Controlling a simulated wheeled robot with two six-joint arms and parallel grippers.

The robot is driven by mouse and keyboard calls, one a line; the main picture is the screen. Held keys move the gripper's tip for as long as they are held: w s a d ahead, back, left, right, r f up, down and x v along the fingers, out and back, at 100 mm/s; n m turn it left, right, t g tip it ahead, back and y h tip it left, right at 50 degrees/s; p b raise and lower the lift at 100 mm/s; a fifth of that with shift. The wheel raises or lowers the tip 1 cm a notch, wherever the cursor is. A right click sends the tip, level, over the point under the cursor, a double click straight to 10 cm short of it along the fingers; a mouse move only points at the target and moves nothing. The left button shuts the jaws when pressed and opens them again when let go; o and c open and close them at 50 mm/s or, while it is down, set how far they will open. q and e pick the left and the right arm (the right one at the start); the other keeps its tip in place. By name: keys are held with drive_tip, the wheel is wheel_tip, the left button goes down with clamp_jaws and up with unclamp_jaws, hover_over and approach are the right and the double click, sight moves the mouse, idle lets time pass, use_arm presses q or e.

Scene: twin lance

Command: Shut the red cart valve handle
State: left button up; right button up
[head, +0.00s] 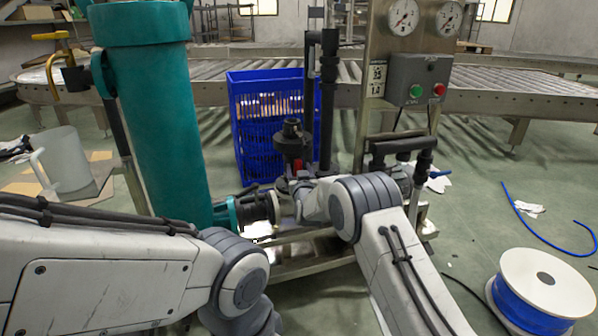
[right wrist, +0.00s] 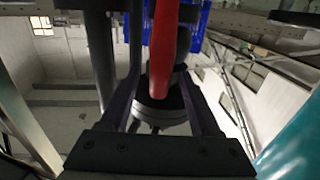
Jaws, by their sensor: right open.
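The red valve handle (head: 298,166) shows in the head view as a small red patch low on the cart, beside a dark upright valve fitting (head: 291,135). In the right wrist view the red handle (right wrist: 162,50) is large and runs down between my fingers. My right gripper (right wrist: 160,90) is open, with one dark finger on each side of the handle. I cannot tell whether either finger touches it. In the head view my right gripper (head: 293,184) is small and partly hidden among the dark cart parts. My left gripper is out of view.
A blue crate (head: 262,90) is behind the valve. The cart's panel carries gauges and a grey button box (head: 419,80). A cable spool (head: 541,285) sits on the floor at right. A roller conveyor (head: 520,75) runs behind.

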clamp_jaws()
drive_tip(key=shift+d+r+m+p, duration=0.1)
drive_tip(key=shift+d+m+p, duration=0.1)
drive_tip(key=shift+m+p, duration=0.4)
drive_tip(key=shift+w+d+f+m+g+y+p, duration=0.2)
drive_tip(key=shift+d+f+m+g+y+p, duration=0.3)
drive_tip(key=shift+m+p, duration=1.3)
drive_tip(key=shift+w+d+f+m+g+y+p, duration=0.15)
drive_tip(key=shift+d+f+m+g+y+p, duration=0.3)
drive_tip(key=shift+m, duration=2.6)
drive_tip(key=shift+w+d+f+m+g+y+p, duration=0.2)
drive_tip(key=shift+d+f+m+g+y+p, duration=0.25)
drive_tip(key=shift+m+p, duration=1.4)
drive_tip(key=shift+m+b, duration=0.65)
drive_tip(key=shift+m, duration=0.05)
